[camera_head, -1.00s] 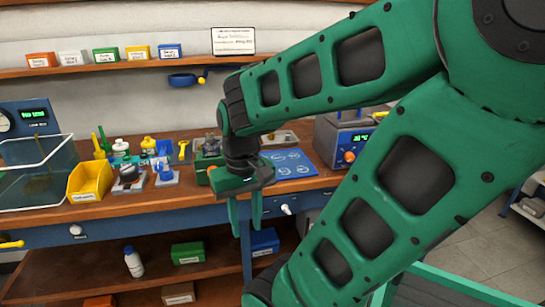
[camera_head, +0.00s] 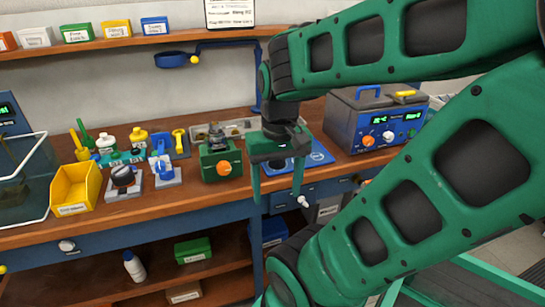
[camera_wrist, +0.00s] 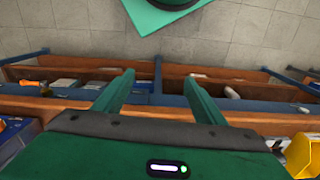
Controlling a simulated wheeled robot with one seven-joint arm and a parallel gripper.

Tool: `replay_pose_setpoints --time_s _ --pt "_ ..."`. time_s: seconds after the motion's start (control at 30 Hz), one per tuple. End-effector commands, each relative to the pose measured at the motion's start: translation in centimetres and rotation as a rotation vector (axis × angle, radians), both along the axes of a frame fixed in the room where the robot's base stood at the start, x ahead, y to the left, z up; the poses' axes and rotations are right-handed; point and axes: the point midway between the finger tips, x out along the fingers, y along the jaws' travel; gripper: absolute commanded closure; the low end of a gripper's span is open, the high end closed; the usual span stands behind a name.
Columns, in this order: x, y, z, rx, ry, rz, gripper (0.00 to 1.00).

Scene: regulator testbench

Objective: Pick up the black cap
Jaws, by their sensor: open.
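A round black part (camera_head: 122,177), which looks like the black cap, sits on a small grey block on the workbench, right of the yellow bin. It is too small to tell its details. My gripper (camera_head: 278,186) is to the right of it, at the bench's front edge near the blue mat. Its two green fingers point down, apart, with nothing between them. In the wrist view my gripper (camera_wrist: 160,78) is also open and empty, over the bench front and the floor. I cannot make out the black part in the wrist view.
A blue-handled part (camera_head: 165,170) stands close beside the black part. The yellow bin (camera_head: 75,190) is to the left. A green box with an orange knob (camera_head: 220,160) stands between the parts and my gripper. A blue machine (camera_head: 375,120) is at the right.

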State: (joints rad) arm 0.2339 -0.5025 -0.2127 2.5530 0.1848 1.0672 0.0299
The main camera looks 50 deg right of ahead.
Motion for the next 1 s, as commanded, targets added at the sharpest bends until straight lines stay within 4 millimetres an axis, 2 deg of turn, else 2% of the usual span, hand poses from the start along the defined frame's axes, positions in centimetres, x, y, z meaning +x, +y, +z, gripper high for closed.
replay_pose_setpoints --time_s 0.03,0.17,0.4,0.6,0.7,0.83,1.0 --pt "0.7 -1.2 0.4 -0.002 0.002 -0.055 0.36" --pt "3.3 -3.8 1.9 -0.007 0.006 -0.311 0.36" --pt "9.0 -10.3 4.7 -0.012 0.006 -0.930 0.36" --pt "12.0 -14.9 5.8 -0.009 0.005 -1.318 0.36" --pt "12.8 -16.3 6.0 -0.006 0.007 -1.432 0.36" --pt "13.2 -17.2 5.7 -0.005 0.008 -1.502 0.36" --pt "13.3 -17.1 3.5 -0.005 0.011 -1.512 0.36"
